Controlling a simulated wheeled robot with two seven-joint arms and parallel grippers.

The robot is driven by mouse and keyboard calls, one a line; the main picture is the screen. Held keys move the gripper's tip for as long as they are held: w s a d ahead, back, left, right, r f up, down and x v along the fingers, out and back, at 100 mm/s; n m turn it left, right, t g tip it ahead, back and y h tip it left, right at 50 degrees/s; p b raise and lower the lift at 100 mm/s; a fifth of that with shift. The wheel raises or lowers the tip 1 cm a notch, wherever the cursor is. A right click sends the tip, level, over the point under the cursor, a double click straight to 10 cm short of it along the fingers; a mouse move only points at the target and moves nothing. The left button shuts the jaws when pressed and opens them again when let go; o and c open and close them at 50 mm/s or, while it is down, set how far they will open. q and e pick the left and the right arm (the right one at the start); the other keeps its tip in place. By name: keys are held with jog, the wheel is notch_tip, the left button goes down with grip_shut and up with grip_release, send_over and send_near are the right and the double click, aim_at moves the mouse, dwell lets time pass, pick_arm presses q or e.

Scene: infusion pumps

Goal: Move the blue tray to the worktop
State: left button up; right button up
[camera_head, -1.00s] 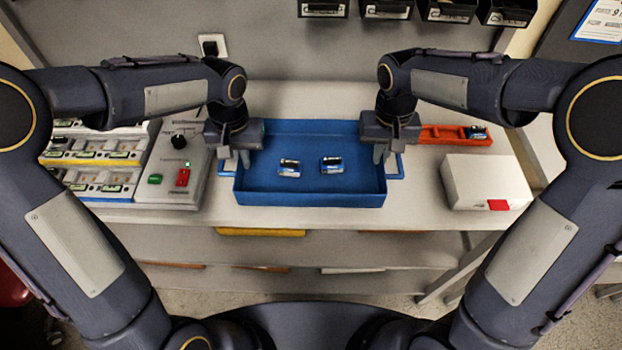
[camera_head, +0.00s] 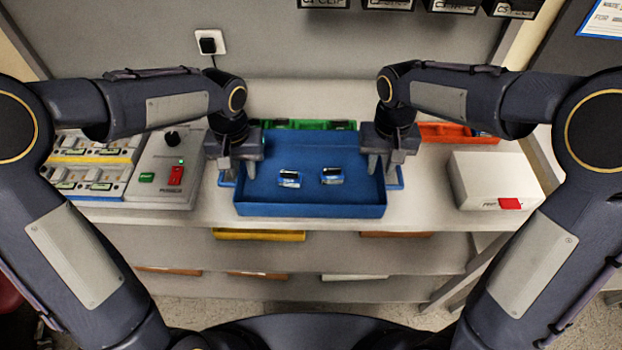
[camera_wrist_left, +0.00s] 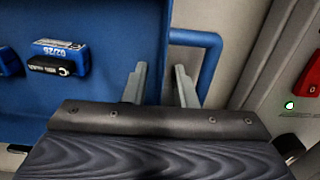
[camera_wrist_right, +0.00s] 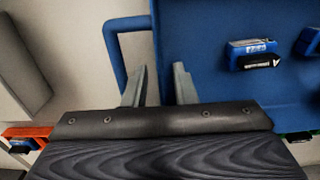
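The blue tray (camera_head: 310,211) is in the middle of the head view, level, with two small blue-and-white infusion pumps (camera_head: 289,179) (camera_head: 331,176) in it. My left gripper (camera_head: 238,172) is at the tray's left end, and my right gripper (camera_head: 382,168) is at its right end. In each wrist view, the fingers of the left (camera_wrist_left: 161,86) and the right gripper (camera_wrist_right: 159,85) straddle the tray's end wall, one inside the tray and one in the handle loop (camera_wrist_left: 212,60) (camera_wrist_right: 110,50). The tray's underside is hidden.
A green tray (camera_head: 308,125) shows just behind the blue tray. An orange tray (camera_head: 440,133) and a white box (camera_head: 492,183) with a red latch are at the right. A control box (camera_head: 165,180) and pump racks (camera_head: 90,175) stand at the left. A shelf (camera_head: 310,258) runs below.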

pick_arm(q)
notch_tip(320, 180, up, 12)
jog(key=shift+f, duration=0.15)
pick_arm(e)
jog(key=shift+r, duration=0.2)
notch_tip(320, 180, up, 12)
jog(key=shift+f, duration=0.2)
dwell(0.3)
dwell(0.3)
